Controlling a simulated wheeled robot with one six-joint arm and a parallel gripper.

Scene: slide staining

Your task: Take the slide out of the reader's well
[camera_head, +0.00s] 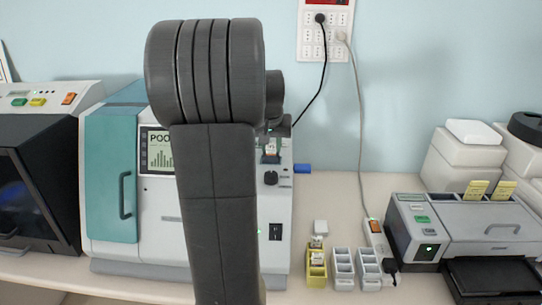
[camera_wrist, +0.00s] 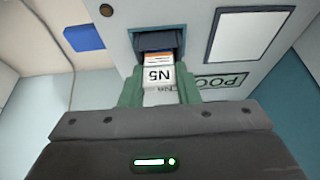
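The reader (camera_head: 138,262) is a white and teal machine with a screen on its front. Its dark well (camera_wrist: 150,42) shows in the wrist view, with the slide (camera_wrist: 158,75) standing in its mouth. The slide has a white label reading N5 and an orange band. My gripper (camera_wrist: 160,80) has its two green fingers on either side of the slide, very near its edges; I cannot tell whether they touch it. In the head view my arm hides much of the reader, and the slide (camera_head: 271,150) shows small beneath my gripper.
A blue item (camera_head: 302,168) lies right of the reader. A yellow rack (camera_head: 316,275) and two pale racks (camera_head: 343,278) stand on the bench front, near a power strip (camera_head: 375,238). A grey printer (camera_head: 455,222) is at right. A dark-fronted machine (camera_head: 38,190) is at left.

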